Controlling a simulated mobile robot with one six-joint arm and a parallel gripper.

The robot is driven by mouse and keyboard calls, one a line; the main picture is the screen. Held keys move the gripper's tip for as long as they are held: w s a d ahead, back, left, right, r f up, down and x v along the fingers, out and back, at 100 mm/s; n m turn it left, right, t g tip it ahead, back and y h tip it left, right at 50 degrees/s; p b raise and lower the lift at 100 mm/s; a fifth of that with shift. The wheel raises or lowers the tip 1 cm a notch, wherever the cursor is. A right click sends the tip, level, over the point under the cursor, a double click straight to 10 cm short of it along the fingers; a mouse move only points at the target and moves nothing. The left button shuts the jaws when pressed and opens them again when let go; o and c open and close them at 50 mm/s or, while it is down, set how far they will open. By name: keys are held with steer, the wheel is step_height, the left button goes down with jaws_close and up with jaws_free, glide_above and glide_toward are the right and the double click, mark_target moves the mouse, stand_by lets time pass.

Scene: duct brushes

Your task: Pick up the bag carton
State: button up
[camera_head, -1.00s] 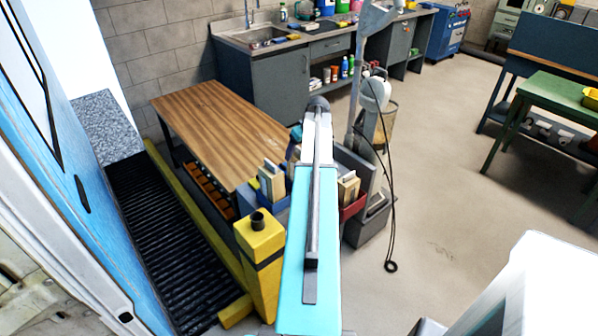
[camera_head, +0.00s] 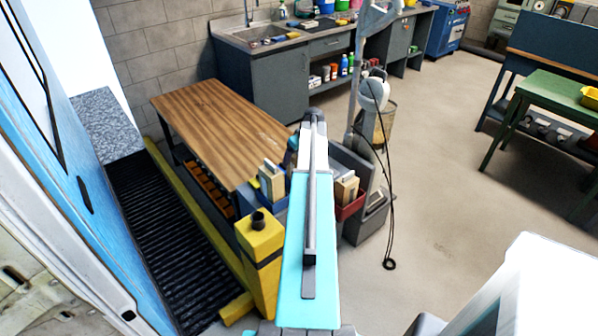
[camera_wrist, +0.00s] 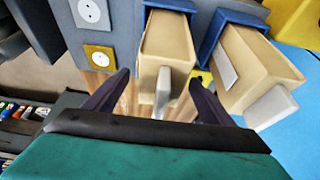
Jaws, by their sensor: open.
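In the wrist view, a tan carton (camera_wrist: 167,45) with a pale grey tab at its near end stands out of a blue-edged bin, between the two dark fingers of my gripper (camera_wrist: 159,77). The fingers are spread, with a gap on each side of the tab. A second tan carton (camera_wrist: 248,62) with a white label and grey end sits in a blue bin to the right. I cannot tell by print which is the bag carton. In the head view, tan cartons (camera_head: 271,178) show in a blue bin left of my arm; my gripper is hidden there.
A red bin with another carton (camera_head: 346,187) sits right of my arm. A yellow post (camera_head: 262,245) stands close on the left, beside a wooden table (camera_head: 215,125). A grey stand with a hanging black cable (camera_head: 388,215) is behind.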

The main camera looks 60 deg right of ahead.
steer(key=c, duration=1.5)
steer(key=shift+r, duration=0.15)
steer(key=shift+r+b, duration=1.5)
steer(key=shift+r, duration=3.5)
step_height(320, 180, up, 7)
steer(key=p, duration=0.3)
steer(key=shift+s+f, duration=0.15)
steer(key=shift+f, duration=0.05)
